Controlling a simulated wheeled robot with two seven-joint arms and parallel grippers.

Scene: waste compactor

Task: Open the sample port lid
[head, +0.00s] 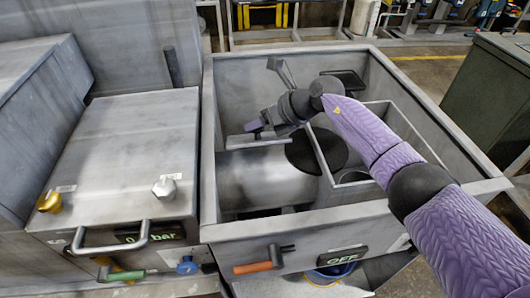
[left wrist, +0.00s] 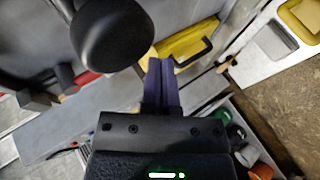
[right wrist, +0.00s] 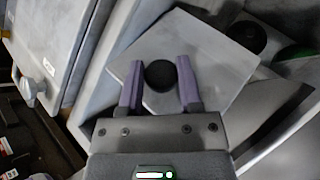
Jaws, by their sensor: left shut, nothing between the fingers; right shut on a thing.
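The sample port lid looks to be the flat grey square plate (right wrist: 217,68) with a round black knob (right wrist: 161,75) in the right wrist view. My right gripper (right wrist: 160,64) has its two purple fingers on either side of the knob and is shut on it. In the head view my right gripper (head: 262,123) is inside the open grey bin, just above a thin grey plate (head: 256,140) over the metal cylinder (head: 265,175). How far the lid is raised is hard to tell. My left gripper (left wrist: 161,82) is shut and empty in the left wrist view, and out of the head view.
The open bin's rim (head: 208,130) surrounds my right gripper. To the left stands a grey panel with a bar handle (head: 110,246), a yellow knob (head: 49,202) and a pressure display (head: 150,235). An orange-handled lever (head: 253,267) is on the bin's front. A yellow case (left wrist: 190,42) is beyond my left gripper.

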